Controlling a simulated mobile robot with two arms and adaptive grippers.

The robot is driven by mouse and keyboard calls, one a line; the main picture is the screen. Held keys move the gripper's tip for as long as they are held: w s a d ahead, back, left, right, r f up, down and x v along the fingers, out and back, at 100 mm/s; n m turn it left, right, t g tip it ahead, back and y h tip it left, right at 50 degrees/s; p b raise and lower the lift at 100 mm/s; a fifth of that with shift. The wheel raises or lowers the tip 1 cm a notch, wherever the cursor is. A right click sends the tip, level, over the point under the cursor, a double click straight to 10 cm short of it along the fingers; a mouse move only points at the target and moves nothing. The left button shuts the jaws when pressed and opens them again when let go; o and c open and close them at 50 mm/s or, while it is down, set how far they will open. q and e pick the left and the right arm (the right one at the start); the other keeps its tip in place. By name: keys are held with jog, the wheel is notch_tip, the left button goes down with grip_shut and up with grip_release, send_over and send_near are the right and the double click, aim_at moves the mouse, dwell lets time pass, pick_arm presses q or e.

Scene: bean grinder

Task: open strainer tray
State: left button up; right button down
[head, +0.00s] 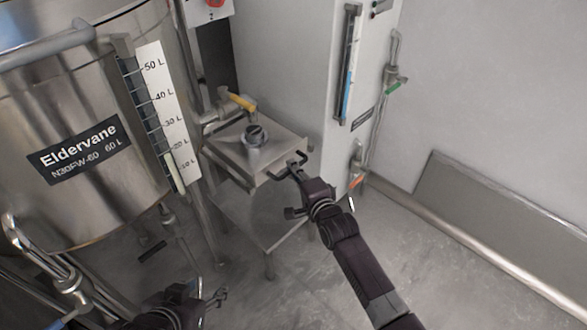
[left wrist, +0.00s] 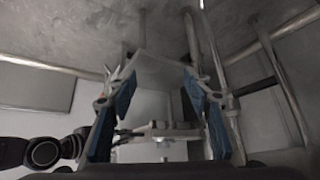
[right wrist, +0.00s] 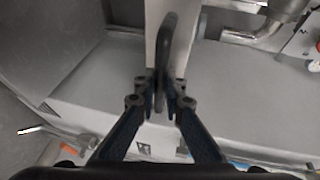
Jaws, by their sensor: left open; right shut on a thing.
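The strainer tray (head: 256,153) is a square steel box with a round fitting (head: 254,136) on top, beside the big tank. A dark handle (head: 287,167) stands out from its front face. My right gripper (head: 291,176) is at that handle. In the right wrist view the fingers (right wrist: 161,100) are shut on the dark handle bar (right wrist: 166,50), in front of the tray's pale front wall. My left gripper (head: 213,298) is low at the bottom of the head view, open and empty. In the left wrist view its blue-padded fingers (left wrist: 163,105) stand wide apart.
The steel tank (head: 80,110) with a litre scale (head: 165,115) fills the left. A yellow-handled valve (head: 240,102) is behind the tray. A white cabinet (head: 330,95) with pipes stands behind right. A lower steel shelf (head: 262,218) is under the tray. Floor to the right is clear.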

pick_arm(q)
jog(key=shift+s, duration=0.1)
dwell(0.3)
jog(key=s+a+g+y+p, duration=0.1)
jog(key=s+a+g+p, duration=0.25)
jog(key=s, duration=0.55)
notch_tip(320, 180, down, 19)
jog(key=d+g+p, duration=0.1)
jog(key=p, duration=0.4)
jog(key=shift+g, duration=0.35)
pick_arm(e)
jog(key=s+d, duration=1.3)
jog(key=shift+s, duration=0.4)
pick_arm(q)
jog(key=shift+s, duration=0.1)
pick_arm(e)
jog(key=c, duration=2)
grip_release()
jog(key=shift+s+d, duration=0.1)
